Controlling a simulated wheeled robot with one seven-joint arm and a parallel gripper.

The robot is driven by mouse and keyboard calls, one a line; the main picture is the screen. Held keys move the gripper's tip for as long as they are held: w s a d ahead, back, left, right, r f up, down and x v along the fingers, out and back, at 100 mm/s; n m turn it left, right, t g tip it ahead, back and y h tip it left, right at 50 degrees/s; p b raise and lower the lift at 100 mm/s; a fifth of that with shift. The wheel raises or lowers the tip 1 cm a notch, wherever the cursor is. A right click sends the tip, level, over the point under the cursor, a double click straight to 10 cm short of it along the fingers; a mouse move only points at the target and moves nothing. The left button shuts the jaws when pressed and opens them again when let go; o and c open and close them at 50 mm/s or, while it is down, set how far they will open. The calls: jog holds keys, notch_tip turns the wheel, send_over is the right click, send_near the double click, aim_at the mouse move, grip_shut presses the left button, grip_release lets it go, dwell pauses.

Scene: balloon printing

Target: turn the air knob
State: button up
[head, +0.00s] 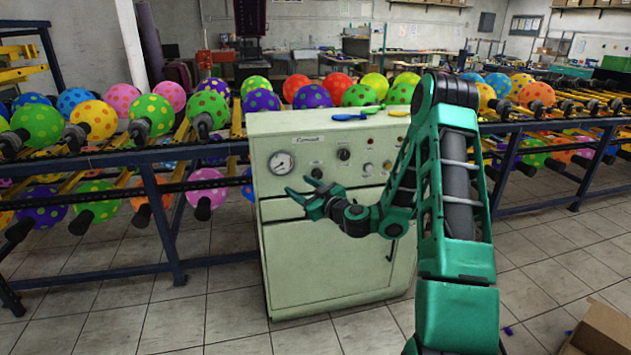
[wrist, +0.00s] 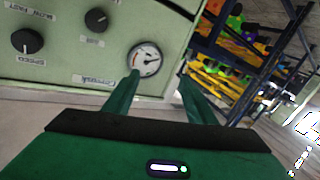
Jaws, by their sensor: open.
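The cream control cabinet (head: 335,245) carries a round gauge (head: 281,163) at its upper left and two black knobs on its front. The lower knob (head: 316,173), next to the gauge, has a short label that looks like the air label; it also shows in the wrist view (wrist: 97,20). The speed knob (head: 344,154) is further right; it shows at the left of the wrist view (wrist: 27,41). My gripper (head: 298,187) is open and empty in front of the panel, below the gauge. In the wrist view, its fingers (wrist: 158,75) straddle the gauge's lower area, apart from both knobs.
Small buttons (head: 368,168) sit on the panel's right side. Deflated balloons (head: 350,116) lie on the cabinet top. Racks with spotted balloons (head: 95,120) stand on both sides. An open cardboard box (head: 600,330) is at the lower right. The floor before the cabinet is clear.

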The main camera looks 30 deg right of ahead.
aim_at(318, 176)
jog(key=d+f+m+h, duration=0.4)
jog(key=d+m+h, duration=0.15)
jog(key=d, duration=0.45)
jog(key=shift+h, duration=0.45)
jog(key=shift+x, duration=5.35)
jog(key=c, duration=1)
jog(key=shift+c, duration=0.2)
